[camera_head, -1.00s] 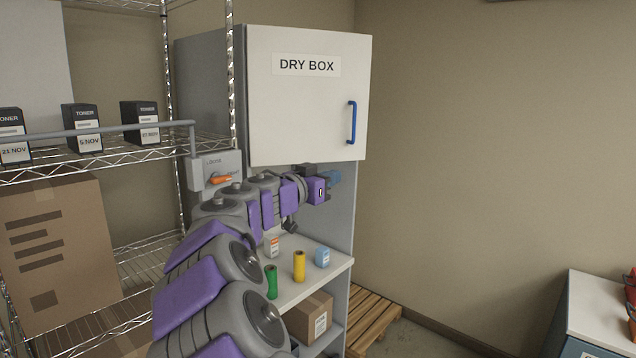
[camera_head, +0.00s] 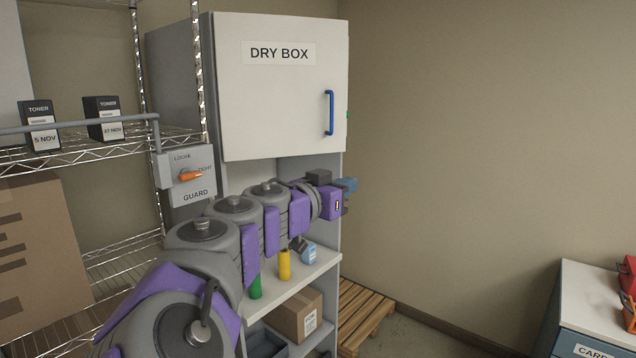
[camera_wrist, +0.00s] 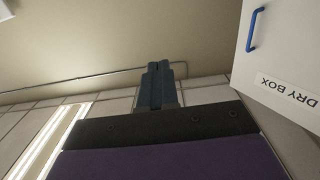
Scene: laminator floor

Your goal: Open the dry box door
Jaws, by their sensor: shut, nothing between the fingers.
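The dry box door (camera_head: 270,95) is a white panel labelled DRY BOX, shut on the cabinet. Its blue vertical handle (camera_head: 329,113) is near the door's right edge. In the wrist view the door (camera_wrist: 285,50) and its blue handle (camera_wrist: 254,29) appear turned over at the upper right. My gripper (camera_head: 349,185) is below the door, a little to the right of the handle and apart from it. In the wrist view my gripper's fingers (camera_wrist: 158,85) are together with nothing between them.
A wire shelf with toner boxes (camera_head: 103,119) stands at the left. A guard box with an orange lever (camera_head: 190,175) is beside the cabinet. Below the door are a yellow cylinder (camera_head: 284,265), a green cylinder (camera_head: 255,286) and a cardboard box (camera_head: 297,315). A pallet (camera_head: 362,315) lies on the floor.

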